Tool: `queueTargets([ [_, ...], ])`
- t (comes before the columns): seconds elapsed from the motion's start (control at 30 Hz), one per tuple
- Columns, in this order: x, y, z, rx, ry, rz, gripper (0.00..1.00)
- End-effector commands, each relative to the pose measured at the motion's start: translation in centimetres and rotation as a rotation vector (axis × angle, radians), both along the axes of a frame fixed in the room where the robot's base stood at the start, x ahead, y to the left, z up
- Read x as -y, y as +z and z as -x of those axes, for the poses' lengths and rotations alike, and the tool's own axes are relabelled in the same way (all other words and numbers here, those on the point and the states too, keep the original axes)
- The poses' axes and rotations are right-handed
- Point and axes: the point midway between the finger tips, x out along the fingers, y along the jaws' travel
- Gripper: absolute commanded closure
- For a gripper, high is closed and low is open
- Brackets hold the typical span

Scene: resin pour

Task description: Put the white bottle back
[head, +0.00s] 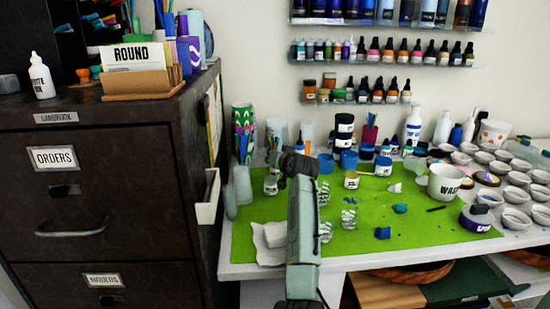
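A white bottle (41,78) with a narrow nozzle and dark lettering stands upright on top of the dark filing cabinet (110,170) at the left. Two other white bottles stand at the back of the table, one labelled (413,127) and one plainer (443,128). My arm reaches up from the bottom middle over the green mat (400,225). My gripper (284,163) is at its far end, over the mat's back left part and well to the right of the cabinet-top bottle. Its fingers are too small and turned away to tell open from shut.
A card box marked ROUND (133,82) and pen cups stand on the cabinet. Jars, clear cups and blue pieces lie on the mat. A white cup (445,182) and several small bowls (515,195) crowd the right. Shelves of small bottles (380,52) hang above.

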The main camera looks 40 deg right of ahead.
Motion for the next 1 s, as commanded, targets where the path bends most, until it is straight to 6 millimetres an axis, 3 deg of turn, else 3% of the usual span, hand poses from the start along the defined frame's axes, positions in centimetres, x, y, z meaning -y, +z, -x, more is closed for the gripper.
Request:
queueTargets([
  [0.43, -0.2, 0.4, 0.7, 0.002, 0.001, 0.002, 0.72],
  [1.0, -3.3, 3.5, 9.9, 0.002, -0.001, 0.001, 0.72],
])
